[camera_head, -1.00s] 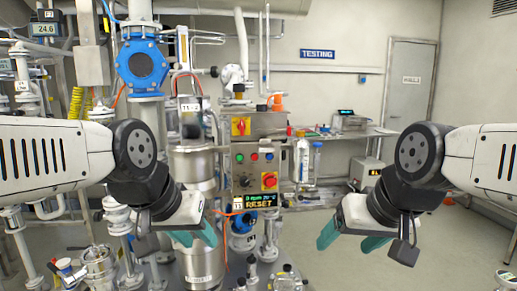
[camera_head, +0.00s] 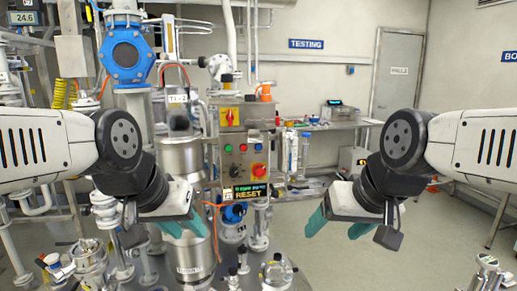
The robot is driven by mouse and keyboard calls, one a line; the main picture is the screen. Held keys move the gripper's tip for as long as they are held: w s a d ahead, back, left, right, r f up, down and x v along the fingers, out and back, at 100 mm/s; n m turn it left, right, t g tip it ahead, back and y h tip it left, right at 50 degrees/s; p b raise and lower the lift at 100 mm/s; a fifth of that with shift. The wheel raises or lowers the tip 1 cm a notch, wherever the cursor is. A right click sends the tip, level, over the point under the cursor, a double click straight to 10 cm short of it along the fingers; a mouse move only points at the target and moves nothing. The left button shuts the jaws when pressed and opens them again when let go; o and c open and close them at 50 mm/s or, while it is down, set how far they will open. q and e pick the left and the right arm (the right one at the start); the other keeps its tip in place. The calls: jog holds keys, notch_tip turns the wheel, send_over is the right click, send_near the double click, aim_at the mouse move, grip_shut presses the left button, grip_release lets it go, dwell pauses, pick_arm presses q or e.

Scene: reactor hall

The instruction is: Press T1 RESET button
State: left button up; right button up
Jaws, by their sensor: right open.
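A grey control panel (camera_head: 230,158) with a row of coloured buttons stands left of centre in the head view. A small dark display (camera_head: 248,192) reading RESET in yellow sits at its lower edge. I cannot tell which button is T1 RESET. My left gripper (camera_head: 185,226) is to the lower left of the display, apart from it and seemingly empty. Its teal fingers are close together, and their gap is unclear. My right gripper (camera_head: 338,226) is open and empty, to the lower right of the panel, its fingers pointing down.
A red knob on a yellow plate (camera_head: 259,170) sits on the panel's lower right. A red-and-yellow switch (camera_head: 229,117) is above the buttons. Pipes and a steel vessel (camera_head: 183,158) crowd the left. A bench (camera_head: 345,124) stands behind. The floor at right is mostly open.

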pick_arm(q)
grip_shut()
dwell(1.7)
